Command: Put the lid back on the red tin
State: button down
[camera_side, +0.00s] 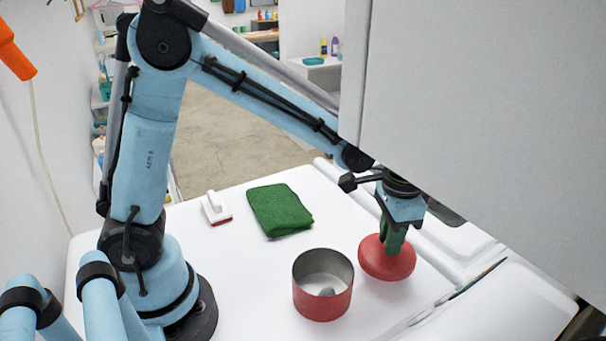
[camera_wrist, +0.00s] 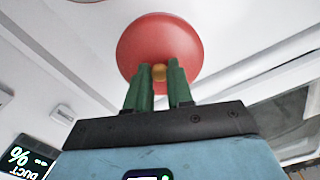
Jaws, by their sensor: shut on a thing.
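The red tin (camera_side: 323,300) stands open and upright on the white surface, with a small grey thing inside on its pale floor. The round red lid (camera_side: 386,265) is to the right of the tin, apart from it. My gripper (camera_side: 392,240) is above the lid with its green fingers down on it. In the wrist view, the lid (camera_wrist: 140,42) has a small tan knob (camera_wrist: 159,72) between the fingertips of my gripper (camera_wrist: 160,78), which is shut on it. I cannot tell whether the lid touches the surface.
A folded green cloth (camera_side: 280,210) and a white-handled brush (camera_side: 215,207) lie behind the tin on the white surface (camera_side: 245,270). A large pale grey panel (camera_side: 480,110) fills the upper right. A thin dark stick (camera_side: 480,277) lies to the right.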

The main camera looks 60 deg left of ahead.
jog(key=s+d+r, duration=0.5)
jog(key=s+d, duration=0.1)
jog(key=s+a+r+n, duration=0.1)
jog(key=s+a+r, duration=0.3)
jog(key=s+a, duration=0.35)
jog(key=shift+f, duration=3.2)
jog(key=shift+f, duration=0.2)
jog(key=shift+c, duration=2.2)
grip_release()
jog(key=shift+r, duration=0.1)
notch_tip(320, 180, up, 7)
